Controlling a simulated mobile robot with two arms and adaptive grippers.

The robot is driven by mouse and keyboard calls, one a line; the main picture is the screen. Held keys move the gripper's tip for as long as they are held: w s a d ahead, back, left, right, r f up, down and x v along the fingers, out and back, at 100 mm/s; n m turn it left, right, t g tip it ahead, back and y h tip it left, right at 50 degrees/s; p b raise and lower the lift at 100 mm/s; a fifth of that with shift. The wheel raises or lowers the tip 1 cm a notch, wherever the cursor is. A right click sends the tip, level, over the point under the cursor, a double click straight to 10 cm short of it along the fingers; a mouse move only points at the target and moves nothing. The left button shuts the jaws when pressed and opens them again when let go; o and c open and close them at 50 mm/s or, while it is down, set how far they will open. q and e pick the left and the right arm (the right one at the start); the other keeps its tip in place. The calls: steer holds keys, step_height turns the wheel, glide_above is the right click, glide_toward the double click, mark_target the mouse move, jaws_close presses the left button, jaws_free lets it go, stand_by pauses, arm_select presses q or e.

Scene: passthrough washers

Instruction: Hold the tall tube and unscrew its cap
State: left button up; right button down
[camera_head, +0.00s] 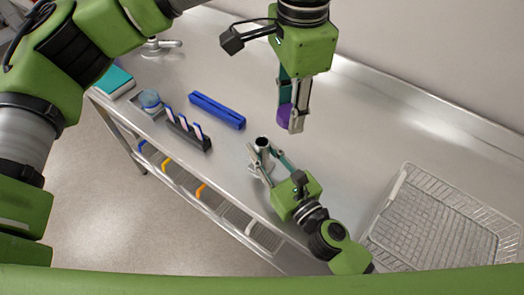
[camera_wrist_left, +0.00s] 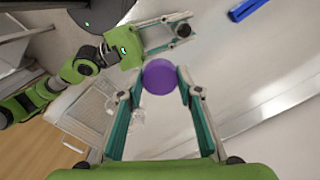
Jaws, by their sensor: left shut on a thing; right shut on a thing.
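The tall tube (camera_head: 262,146) stands upright over the table, grey, with a dark open mouth at its top. My right gripper (camera_head: 260,158) is shut around it, its fingers on either side. A purple cap (camera_head: 284,114) is between the fingertips of my left gripper (camera_head: 291,117), apart from the tube and above it. In the left wrist view the round purple cap (camera_wrist_left: 160,77) sits between the two fingers. My right gripper (camera_wrist_left: 180,33) shows beyond it there. The tube's lower part is partly hidden by the right gripper's fingers.
A blue bar (camera_head: 217,110) and a dark rack (camera_head: 188,131) with several pale pieces lie left of the tube. A small blue-lidded container (camera_head: 150,101) and a teal box (camera_head: 114,82) are farther left. A white wire basket (camera_head: 398,186) stands at the right.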

steer(key=shift+f, duration=0.15)
steer(key=c, duration=1.7)
jaws_free()
